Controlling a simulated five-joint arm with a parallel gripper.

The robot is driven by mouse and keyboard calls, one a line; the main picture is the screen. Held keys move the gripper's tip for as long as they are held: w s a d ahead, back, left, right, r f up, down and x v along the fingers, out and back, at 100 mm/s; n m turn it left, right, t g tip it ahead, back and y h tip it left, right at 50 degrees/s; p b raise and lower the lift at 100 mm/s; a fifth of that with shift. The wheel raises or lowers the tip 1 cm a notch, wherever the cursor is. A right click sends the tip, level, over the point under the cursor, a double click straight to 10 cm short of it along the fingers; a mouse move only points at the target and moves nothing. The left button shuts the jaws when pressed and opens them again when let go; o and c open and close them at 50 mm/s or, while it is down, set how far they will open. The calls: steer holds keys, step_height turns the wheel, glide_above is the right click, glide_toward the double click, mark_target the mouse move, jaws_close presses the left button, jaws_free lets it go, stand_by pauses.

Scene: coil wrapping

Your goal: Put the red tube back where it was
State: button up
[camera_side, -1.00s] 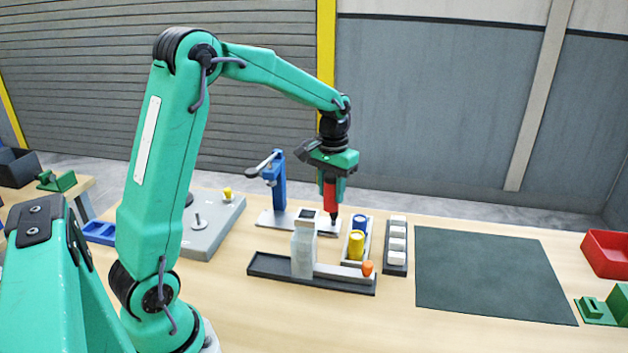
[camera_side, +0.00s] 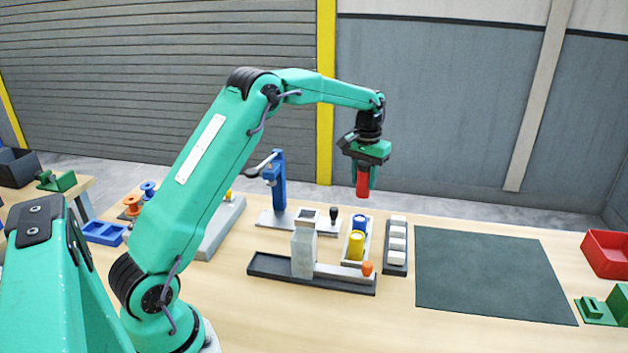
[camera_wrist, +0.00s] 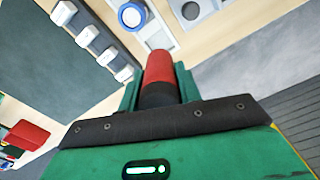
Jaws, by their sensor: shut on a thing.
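My gripper (camera_side: 363,178) is shut on the red tube (camera_side: 363,184) and holds it upright in the air, above and behind the holder with the blue and yellow tubes. The red tube also shows between the fingers in the wrist view (camera_wrist: 159,70). The light tube holder (camera_side: 345,258) stands below on the table. In it are a blue tube (camera_side: 361,224) and a yellow tube (camera_side: 355,245). The back part of the holder, behind the blue tube, shows no tube. The red tube is clear of the holder.
A blue hand press (camera_side: 274,190) and a black-knobbed tool (camera_side: 333,216) stand left of the holder. A dark rack of white blocks (camera_side: 397,258) is to its right, then a dark mat (camera_side: 490,275). A grey fixture with an orange knob (camera_side: 367,268) is in front. A red bin (camera_side: 606,252) stands far right.

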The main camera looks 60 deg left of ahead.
steer(key=shift+w+f, duration=0.1)
steer(key=shift+w, duration=0.1)
steer(key=shift+f, duration=4.95)
steer(key=shift+f, duration=0.15)
steer(key=o, duration=1)
step_height(320, 180, up, 12)
steer(key=shift+f, duration=0.1)
steer(key=shift+r, duration=0.3)
